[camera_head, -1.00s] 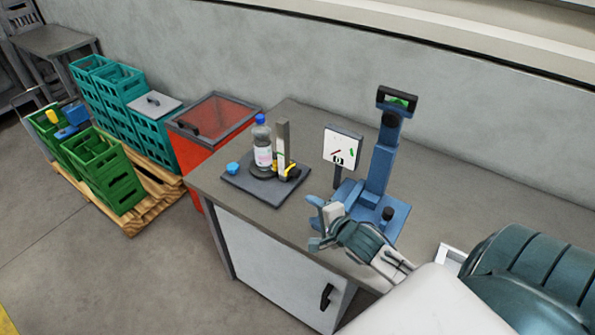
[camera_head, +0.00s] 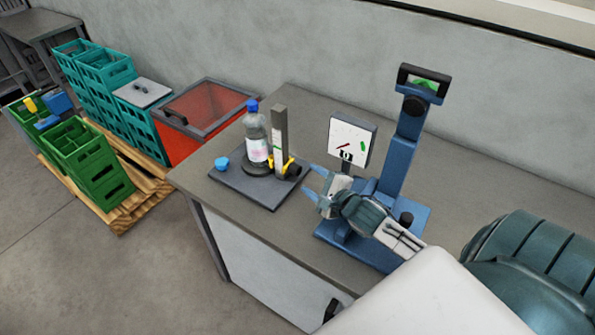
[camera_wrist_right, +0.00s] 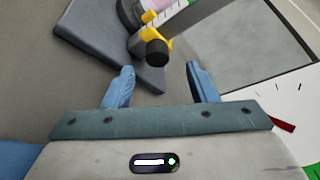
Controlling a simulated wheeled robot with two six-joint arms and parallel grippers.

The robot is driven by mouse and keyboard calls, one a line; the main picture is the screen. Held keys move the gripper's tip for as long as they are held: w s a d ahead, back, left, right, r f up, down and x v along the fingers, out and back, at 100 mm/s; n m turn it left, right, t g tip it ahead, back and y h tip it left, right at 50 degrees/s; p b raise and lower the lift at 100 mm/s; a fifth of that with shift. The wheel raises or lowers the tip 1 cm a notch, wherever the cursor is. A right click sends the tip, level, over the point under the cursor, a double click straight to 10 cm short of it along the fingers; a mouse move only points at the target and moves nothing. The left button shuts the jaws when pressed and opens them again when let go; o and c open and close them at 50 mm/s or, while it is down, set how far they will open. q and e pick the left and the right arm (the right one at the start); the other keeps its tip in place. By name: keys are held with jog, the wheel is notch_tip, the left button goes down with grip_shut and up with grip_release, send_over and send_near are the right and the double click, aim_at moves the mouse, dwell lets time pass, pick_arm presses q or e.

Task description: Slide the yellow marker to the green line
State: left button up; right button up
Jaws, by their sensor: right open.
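The yellow marker (camera_head: 287,164) sits low on an upright post with a white scale (camera_head: 280,135), beside a bottle (camera_head: 257,137). A black knob (camera_head: 294,170) sticks out from the marker towards my right gripper. A short green line (camera_head: 278,146) shows on the scale above the marker. My right gripper (camera_head: 312,182) is open and empty, just right of the knob and apart from it. In the right wrist view the marker (camera_wrist_right: 137,43) and its knob (camera_wrist_right: 157,53) lie just beyond the open fingers (camera_wrist_right: 160,72). My left gripper is out of view.
The post and bottle stand on a dark base plate (camera_head: 235,189) with a blue knob (camera_head: 222,163). A white dial panel (camera_head: 352,137) and a blue stand (camera_head: 402,150) are close to my right gripper. Bare bench top (camera_head: 310,107) lies behind.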

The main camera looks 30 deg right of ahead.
aim_at(299, 171)
jog(key=shift+w+d+f, duration=0.2)
jog(key=shift+w+f, duration=0.1)
jog(key=shift+f, duration=0.3)
jog(key=shift+w+d+f, duration=0.15)
jog(key=shift+w, duration=0.2)
jog(key=x, duration=0.7)
jog(key=shift+b, duration=0.35)
